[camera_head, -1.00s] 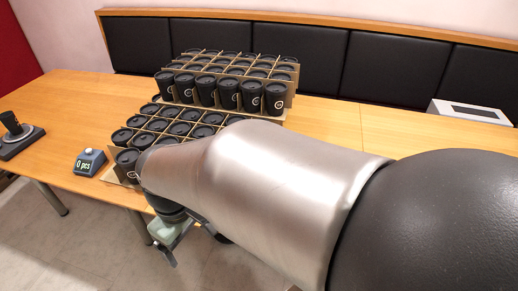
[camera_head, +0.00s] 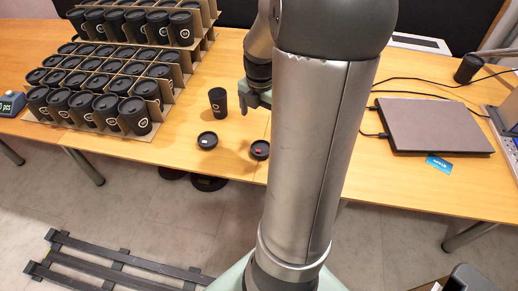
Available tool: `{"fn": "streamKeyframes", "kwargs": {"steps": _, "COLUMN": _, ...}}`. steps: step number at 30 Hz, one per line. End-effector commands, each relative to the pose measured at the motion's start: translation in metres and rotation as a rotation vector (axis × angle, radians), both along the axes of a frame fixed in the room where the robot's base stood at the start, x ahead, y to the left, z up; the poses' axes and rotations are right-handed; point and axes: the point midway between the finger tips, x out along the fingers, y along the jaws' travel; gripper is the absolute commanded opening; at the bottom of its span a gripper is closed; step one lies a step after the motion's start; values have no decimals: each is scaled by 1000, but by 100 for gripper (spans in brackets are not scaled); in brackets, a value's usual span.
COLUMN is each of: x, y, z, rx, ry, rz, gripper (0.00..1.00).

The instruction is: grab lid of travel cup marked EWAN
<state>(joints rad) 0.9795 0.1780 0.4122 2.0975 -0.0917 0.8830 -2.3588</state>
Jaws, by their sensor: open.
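A black travel cup (camera_head: 217,104) with a pale logo stands upright and apart from the racks on the wooden table. Two round black lids lie on the table in front of it. The left lid (camera_head: 207,141) has a small pale mark and the right lid (camera_head: 260,151) has a red mark. I cannot read the name EWAN on any of them. My gripper (camera_head: 246,102) is open, just right of the lone cup and above and behind the lids. My arm hides part of the gripper and the table behind it.
Cardboard racks (camera_head: 159,130) of lidded black cups fill the left of the table. At the right are a closed laptop (camera_head: 432,126), cables, a blue card (camera_head: 439,163) and another dark cup (camera_head: 468,69). The table around the lids is clear. A dark slatted pallet (camera_head: 112,268) lies on the floor.

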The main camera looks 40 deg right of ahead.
Motion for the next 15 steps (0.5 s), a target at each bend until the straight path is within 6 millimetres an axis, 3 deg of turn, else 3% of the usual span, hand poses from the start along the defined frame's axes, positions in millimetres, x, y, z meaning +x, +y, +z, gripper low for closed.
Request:
{"fn": "streamKeyframes", "kwargs": {"steps": 3, "x": -1, "y": 1, "z": -30, "rx": 5, "ry": 5, "rz": -1, "gripper": 88}}
{"fn": "streamKeyframes", "kwargs": {"steps": 9, "x": -1, "y": 1, "z": -70, "rx": 4, "ry": 3, "rz": -2, "gripper": 88}}
{"fn": "streamKeyframes", "kwargs": {"steps": 15, "x": 0, "y": 1, "z": -87, "rx": 0, "ry": 0, "rz": -2, "gripper": 88}}
